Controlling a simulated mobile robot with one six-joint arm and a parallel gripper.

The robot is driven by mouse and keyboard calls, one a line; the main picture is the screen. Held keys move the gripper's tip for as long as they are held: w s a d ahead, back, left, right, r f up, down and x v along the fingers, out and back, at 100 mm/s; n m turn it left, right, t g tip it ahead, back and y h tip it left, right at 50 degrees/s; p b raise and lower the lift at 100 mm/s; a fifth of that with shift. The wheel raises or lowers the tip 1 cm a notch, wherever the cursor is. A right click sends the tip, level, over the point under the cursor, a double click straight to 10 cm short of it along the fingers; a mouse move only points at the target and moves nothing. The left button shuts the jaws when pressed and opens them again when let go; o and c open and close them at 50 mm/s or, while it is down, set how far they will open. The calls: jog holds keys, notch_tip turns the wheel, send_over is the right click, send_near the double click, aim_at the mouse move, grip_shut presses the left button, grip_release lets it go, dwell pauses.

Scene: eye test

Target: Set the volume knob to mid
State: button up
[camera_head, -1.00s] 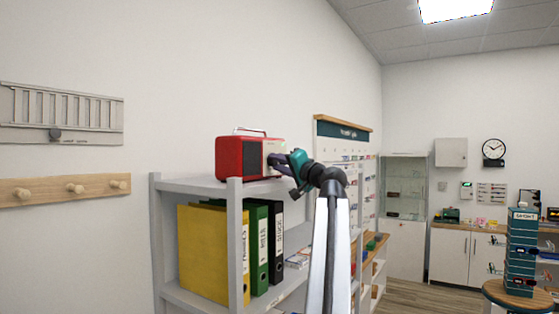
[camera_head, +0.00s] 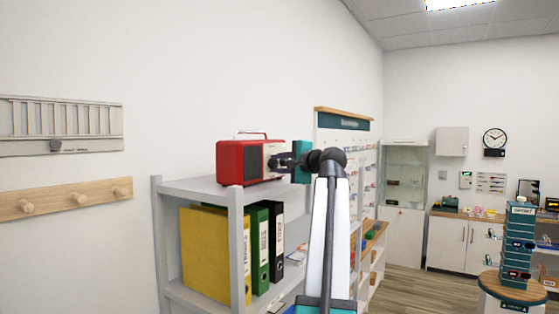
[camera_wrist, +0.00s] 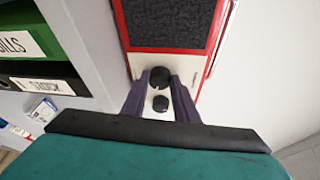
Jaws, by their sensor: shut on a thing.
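A red radio (camera_head: 231,163) with a dark speaker grille and a cream panel stands on top of the grey shelf (camera_head: 200,188). In the wrist view, the radio (camera_wrist: 129,45) shows its cream front panel with two black knobs. My gripper (camera_head: 276,162) reaches the panel from the right. In the wrist view its two dark fingers (camera_wrist: 160,80) are shut on the knob nearer the speaker (camera_wrist: 160,74). The other knob (camera_wrist: 160,103) sits between the fingers, closer to my palm. I see no label saying which is the volume knob, and the held knob's pointer cannot be made out.
Yellow (camera_head: 215,250), green (camera_head: 259,245) and black binders stand on the shelf level below the radio. The wall is close behind the radio. A peg rail (camera_head: 75,198) hangs at left. A teal tower (camera_head: 519,245) stands on a round table at far right.

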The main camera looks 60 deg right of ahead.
jog(key=shift+m+g+y, duration=0.3)
jog(key=shift+m+y, duration=0.1)
jog(key=shift+m, duration=0.3)
jog(key=o, duration=1.1)
jog(key=shift+v, duration=0.9)
jog(key=shift+b+v, duration=2.5)
jog(key=shift+v, duration=3.55)
